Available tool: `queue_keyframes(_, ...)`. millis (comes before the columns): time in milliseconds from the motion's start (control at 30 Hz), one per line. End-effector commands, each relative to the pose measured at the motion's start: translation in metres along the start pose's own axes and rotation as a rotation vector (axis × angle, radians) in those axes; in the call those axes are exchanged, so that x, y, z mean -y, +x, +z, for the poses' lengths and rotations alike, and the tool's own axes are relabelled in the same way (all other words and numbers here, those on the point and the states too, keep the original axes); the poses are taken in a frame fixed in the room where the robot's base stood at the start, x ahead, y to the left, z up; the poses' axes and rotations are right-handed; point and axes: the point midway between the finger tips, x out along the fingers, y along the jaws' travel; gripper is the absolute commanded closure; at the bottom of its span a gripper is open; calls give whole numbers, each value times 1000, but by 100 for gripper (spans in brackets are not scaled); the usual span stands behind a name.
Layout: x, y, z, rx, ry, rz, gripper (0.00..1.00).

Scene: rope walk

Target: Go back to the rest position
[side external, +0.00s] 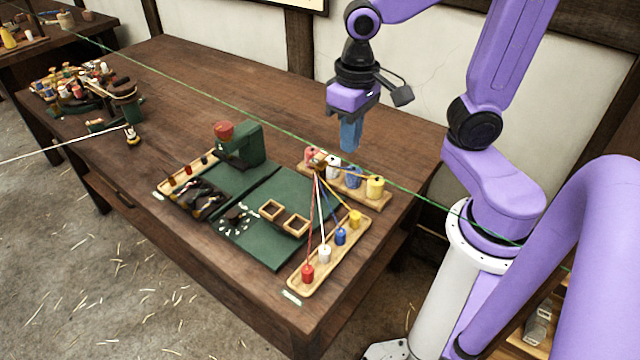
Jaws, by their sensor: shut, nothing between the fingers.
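My gripper (349,136) hangs over the back right part of the wooden table (190,75), pointing down. Its blue fingers are shut with nothing between them. It is just behind and above the back wooden rack (374,203), which holds pink, white, blue and yellow spools. I cannot tell the exact gap between the fingertips and the rack. The front wooden rack (318,268) holds a red spool (307,272), a white spool (324,253), a blue spool (340,236) and a yellow spool (355,219). Threads run from these up to one point near the back rack.
A green line (250,128) crosses the table diagonally near my gripper. A green mat (285,255) carries two small wooden trays. A green machine (248,142) with a red knob stands left of it. Clutter (85,85) fills the far left. The table's back middle is clear.

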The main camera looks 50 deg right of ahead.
Motion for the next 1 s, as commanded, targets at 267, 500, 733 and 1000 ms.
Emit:
queue_keyframes(267, 9, 7, 58, -2, -546, -3, 100)
queue_keyframes(500, 8, 12, 99, -2, -932, -5, 100)
queue_keyframes(733, 7, 14, 112, -3, -1064, -6, 64)
queue_keyframes(1000, 12, 5, 71, -1, -908, -2, 15)
